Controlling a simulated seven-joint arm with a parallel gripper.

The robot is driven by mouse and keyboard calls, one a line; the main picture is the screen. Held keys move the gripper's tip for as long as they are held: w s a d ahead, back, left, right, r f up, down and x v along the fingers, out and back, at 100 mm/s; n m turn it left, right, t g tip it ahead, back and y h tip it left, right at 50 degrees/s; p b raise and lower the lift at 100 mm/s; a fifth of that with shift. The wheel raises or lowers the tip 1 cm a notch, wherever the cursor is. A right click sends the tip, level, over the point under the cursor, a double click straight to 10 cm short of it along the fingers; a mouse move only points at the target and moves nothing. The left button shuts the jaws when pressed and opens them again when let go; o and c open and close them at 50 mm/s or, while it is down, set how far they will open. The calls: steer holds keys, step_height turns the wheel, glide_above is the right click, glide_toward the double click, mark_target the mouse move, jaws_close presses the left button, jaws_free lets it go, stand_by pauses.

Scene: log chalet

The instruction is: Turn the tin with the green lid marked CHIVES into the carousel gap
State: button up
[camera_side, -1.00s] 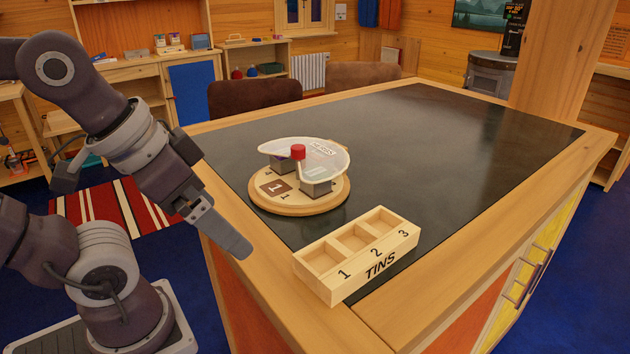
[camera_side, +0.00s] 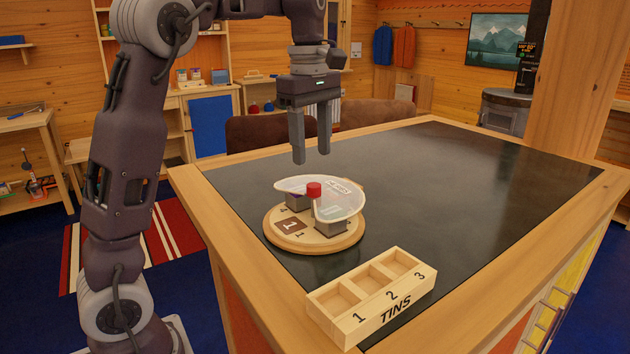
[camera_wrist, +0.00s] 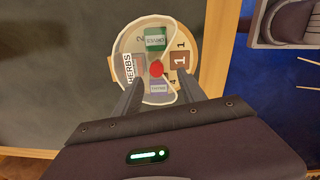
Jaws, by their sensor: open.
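The carousel (camera_side: 275,239) is a round wooden disc with a red knob (camera_side: 314,190) and a clear cover marked HERBS (camera_side: 347,200). The cover's gap faces the brown square marked 1 (camera_side: 291,226), which appears bare. In the wrist view a tin with a green lid (camera_wrist: 155,41) lies under the cover; its small lettering is hard to read. A tin with a purple lid (camera_wrist: 159,88) lies on the opposite side of the knob. My gripper (camera_side: 311,161) is open and empty, pointing down above and behind the knob, apart from the carousel.
A wooden tray marked TINS (camera_side: 391,305) with empty compartments 1, 2 and 3 stands in front of the carousel at the table's near edge. The dark tabletop (camera_side: 470,180) is clear to the right. Brown chairs (camera_side: 265,131) stand behind the table.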

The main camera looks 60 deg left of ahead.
mark_target(314, 185)
steer(key=shift+n, duration=0.5)
steer(key=f, duration=0.5)
steer(key=w+f, duration=0.1)
steer(key=f, duration=0.1)
steer(key=shift+a+f, duration=0.3)
steer(key=shift+a, duration=0.05)
jaws_close()
